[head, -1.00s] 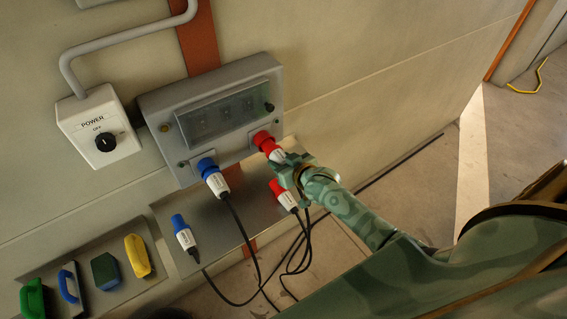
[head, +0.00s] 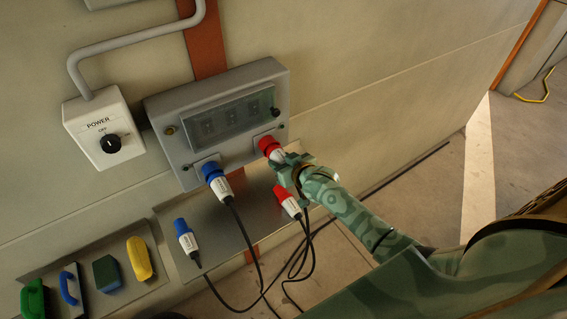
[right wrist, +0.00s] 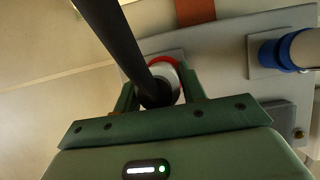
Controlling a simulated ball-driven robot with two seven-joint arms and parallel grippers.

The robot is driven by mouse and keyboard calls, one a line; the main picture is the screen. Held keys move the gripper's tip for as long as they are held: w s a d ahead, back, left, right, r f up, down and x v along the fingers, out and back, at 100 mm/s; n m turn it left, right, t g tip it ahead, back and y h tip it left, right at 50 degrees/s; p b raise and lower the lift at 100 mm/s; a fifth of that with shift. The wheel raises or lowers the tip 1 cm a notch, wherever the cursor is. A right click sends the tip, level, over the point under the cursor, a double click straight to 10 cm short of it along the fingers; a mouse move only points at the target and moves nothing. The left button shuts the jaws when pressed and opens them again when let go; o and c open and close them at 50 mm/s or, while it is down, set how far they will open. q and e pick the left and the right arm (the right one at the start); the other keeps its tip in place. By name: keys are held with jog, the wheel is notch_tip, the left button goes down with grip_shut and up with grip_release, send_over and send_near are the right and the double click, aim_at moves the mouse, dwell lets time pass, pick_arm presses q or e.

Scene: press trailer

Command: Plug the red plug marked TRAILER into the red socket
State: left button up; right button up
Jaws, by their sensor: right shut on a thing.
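My right gripper (head: 292,172) is shut on a red plug with a white body (head: 278,157) at the red socket (head: 267,144) on the lower right of the grey box. The plug's red front meets the red of the socket; how deep it sits I cannot tell. The right wrist view shows its pale body (right wrist: 172,74) between my fingers, a red rim in front, and its thick black cable (right wrist: 112,35). A second red plug (head: 287,199) lies on the metal shelf just below my gripper. The labels are too small to read. My left gripper is out of view.
A blue plug (head: 215,181) sits in the box's blue socket; another blue plug (head: 185,237) lies on the shelf (head: 222,240). A POWER switch box (head: 103,128) is at left. Coloured brushes or blocks (head: 107,273) stand in a lower tray. Black cables hang below.

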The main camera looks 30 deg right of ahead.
jog(key=shift+w, duration=0.15)
jog(key=o, duration=1.2)
jog(key=shift+s, duration=0.2)
jog(key=shift+s+r, duration=0.2)
jog(key=shift+s, duration=0.1)
jog(key=p+v, duration=0.1)
jog(key=v, duration=1.4)
jog(key=shift+s+r, duration=0.15)
